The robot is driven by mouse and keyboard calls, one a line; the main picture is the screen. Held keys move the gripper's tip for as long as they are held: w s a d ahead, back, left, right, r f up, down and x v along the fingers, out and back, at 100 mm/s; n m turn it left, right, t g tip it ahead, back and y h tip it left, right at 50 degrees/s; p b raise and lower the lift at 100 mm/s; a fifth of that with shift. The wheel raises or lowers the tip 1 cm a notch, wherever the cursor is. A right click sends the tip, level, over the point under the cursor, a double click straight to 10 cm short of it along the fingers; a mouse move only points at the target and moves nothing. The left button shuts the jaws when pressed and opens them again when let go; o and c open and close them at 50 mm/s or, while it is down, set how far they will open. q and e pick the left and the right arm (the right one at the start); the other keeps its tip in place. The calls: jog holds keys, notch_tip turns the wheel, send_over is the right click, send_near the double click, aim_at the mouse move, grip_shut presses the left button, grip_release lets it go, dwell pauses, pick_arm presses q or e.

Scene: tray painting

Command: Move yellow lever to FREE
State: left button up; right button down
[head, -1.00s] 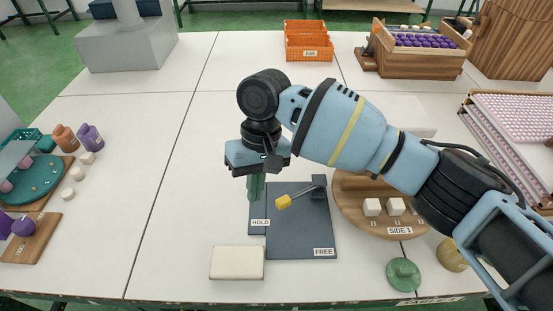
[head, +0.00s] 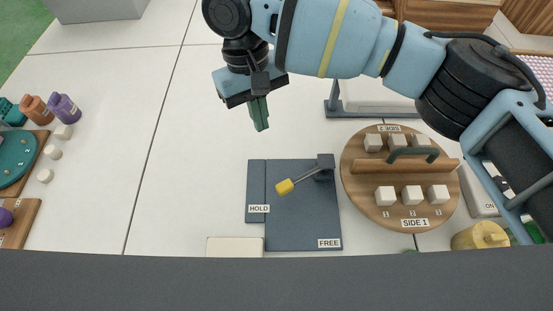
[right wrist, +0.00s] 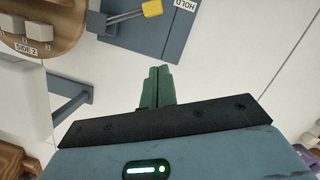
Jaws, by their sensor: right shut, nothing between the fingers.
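The yellow lever (head: 285,187) has a yellow knob on a grey rod, joined to a dark pivot block (head: 325,165) on a blue-grey base plate (head: 305,225). Its knob points left and slightly down, between the HOLD label (head: 259,209) and the FREE label (head: 329,243). The knob also shows at the top of the right wrist view (right wrist: 152,8). My right gripper (head: 260,115) is shut and empty, beyond the base plate and apart from the lever. Its green fingers are together in the right wrist view (right wrist: 157,88). My left gripper is not in view.
A round wooden board (head: 400,222) with white cubes and a dark handle stands right of the base plate. A white block (head: 235,247) lies in front. A yellow cylinder (head: 480,237) is at the right.

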aim_at(302, 178)
jog(key=x, duration=1)
jog(key=shift+f+b, duration=0.15)
jog(key=shift+b, duration=0.15)
jog(key=shift+s+d+r+p, duration=0.25)
jog(key=shift+s+d+p, duration=0.1)
jog(key=shift+s+d, duration=0.55)
jog(key=shift+s, duration=0.45)
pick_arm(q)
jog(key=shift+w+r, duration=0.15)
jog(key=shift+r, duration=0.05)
pick_arm(e)
jog(key=shift+s+d+f, duration=0.1)
jog(key=shift+s+d, duration=0.05)
jog(key=shift+s, duration=0.15)
